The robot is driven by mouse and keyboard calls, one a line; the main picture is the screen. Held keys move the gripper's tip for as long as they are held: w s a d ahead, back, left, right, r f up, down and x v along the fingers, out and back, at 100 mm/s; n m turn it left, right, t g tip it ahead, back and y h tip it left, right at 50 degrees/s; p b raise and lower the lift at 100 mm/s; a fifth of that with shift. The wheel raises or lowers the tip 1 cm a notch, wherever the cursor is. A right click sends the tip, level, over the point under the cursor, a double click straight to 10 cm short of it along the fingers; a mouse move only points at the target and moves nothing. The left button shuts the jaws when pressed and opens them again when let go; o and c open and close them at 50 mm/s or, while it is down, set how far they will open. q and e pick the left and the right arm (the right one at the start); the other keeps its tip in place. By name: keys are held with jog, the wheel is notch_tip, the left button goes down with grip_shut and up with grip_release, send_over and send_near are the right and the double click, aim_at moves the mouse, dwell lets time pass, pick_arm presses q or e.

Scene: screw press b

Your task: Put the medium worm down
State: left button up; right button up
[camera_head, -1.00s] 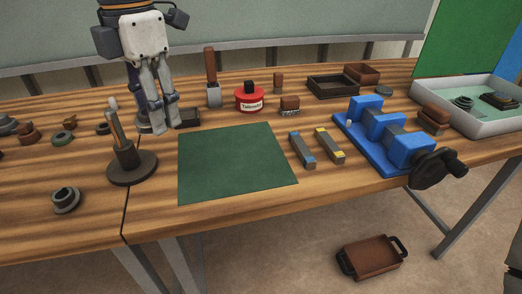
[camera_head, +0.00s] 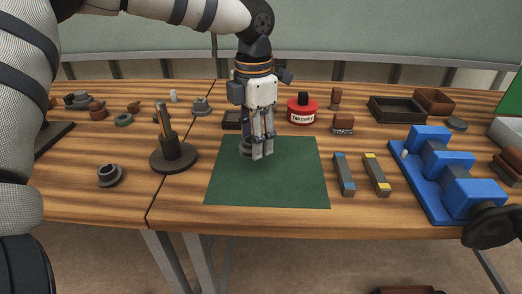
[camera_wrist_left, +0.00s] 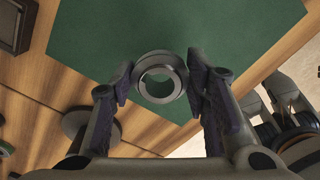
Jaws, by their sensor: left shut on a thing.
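The medium worm, a grey ring-shaped part with a flange, sits between the fingertips of my left gripper (camera_head: 262,156). In the left wrist view the worm (camera_wrist_left: 181,85) shows its open bore, with a finger of the left gripper (camera_wrist_left: 160,82) on each side. In the head view the worm (camera_head: 245,148) is mostly hidden behind the fingers. The gripper points down over the back left part of the dark green mat (camera_head: 275,188) and is shut on the worm. The worm is at or just above the mat; I cannot tell if it touches.
A stand with an upright tool (camera_head: 172,157) is left of the mat. A red tin (camera_head: 302,112) stands behind it. Two grey bars (camera_head: 344,175) and a blue press (camera_head: 438,175) are at the right. A grey flanged part (camera_head: 109,175) lies at the left. The mat's front is clear.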

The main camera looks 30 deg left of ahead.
pick_arm(q)
jog(key=shift+w+f, duration=0.3)
jog(key=shift+w, duration=0.1)
jog(key=f, duration=0.3)
jog(key=shift+w+f, duration=0.15)
jog(key=shift+w, duration=0.05)
jog(key=o, duration=1.4)
jog(key=shift+f, duration=0.15)
jog(key=shift+o, duration=0.2)
notch_tip(320, 180, up, 12)
jog(key=shift+r, duration=0.2)
